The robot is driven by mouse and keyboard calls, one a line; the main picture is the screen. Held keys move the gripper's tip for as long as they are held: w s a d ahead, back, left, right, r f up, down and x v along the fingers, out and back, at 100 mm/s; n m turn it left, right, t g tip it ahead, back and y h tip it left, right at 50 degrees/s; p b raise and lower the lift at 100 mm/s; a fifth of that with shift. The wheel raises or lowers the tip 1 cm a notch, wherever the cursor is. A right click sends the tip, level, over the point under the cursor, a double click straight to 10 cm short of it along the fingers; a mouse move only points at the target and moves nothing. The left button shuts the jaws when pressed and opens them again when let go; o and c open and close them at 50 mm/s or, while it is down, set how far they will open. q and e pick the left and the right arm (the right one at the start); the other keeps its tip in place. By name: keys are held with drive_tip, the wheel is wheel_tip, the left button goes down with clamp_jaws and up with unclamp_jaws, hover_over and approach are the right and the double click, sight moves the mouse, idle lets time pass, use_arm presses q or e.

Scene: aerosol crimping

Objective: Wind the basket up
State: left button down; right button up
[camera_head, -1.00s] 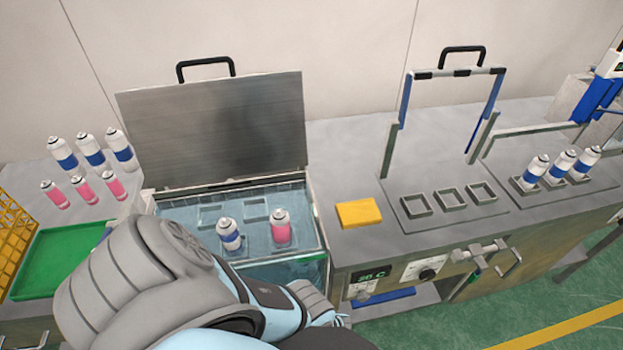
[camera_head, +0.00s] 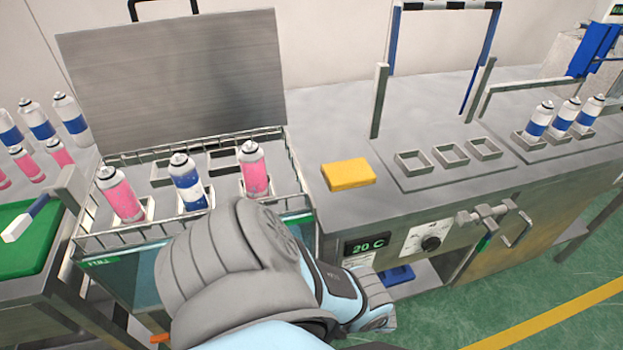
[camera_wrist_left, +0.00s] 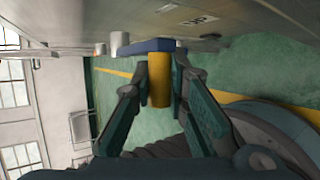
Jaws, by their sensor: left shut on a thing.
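The wire basket (camera_head: 268,131) stands raised at the top of the open water bath, level with its rim. It holds a pink can (camera_head: 120,195) at left, a blue-banded can (camera_head: 188,183) in the middle and another pink can (camera_head: 254,172) at right. The rear pockets are empty. In the left wrist view my left gripper (camera_wrist_left: 160,78) is shut on the yellow crank handle (camera_wrist_left: 159,72), which joins a blue crank arm (camera_wrist_left: 150,45). In the head view my arm hides this gripper and part of the bath front. My right gripper is out of view.
The bath lid (camera_head: 175,80) stands open behind the basket. A yellow block (camera_head: 348,174) lies on the counter to the right, beside empty square holders (camera_head: 450,156). A green tray (camera_head: 25,255) and several cans are at left. A control panel (camera_head: 428,240) faces front.

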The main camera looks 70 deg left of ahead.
use_arm(q)
drive_tip(key=shift+f, duration=0.1)
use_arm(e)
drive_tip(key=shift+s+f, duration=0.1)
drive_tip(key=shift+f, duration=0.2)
use_arm(q)
drive_tip(key=c, duration=1.6)
unclamp_jaws()
drive_tip(key=shift+o, duration=0.2)
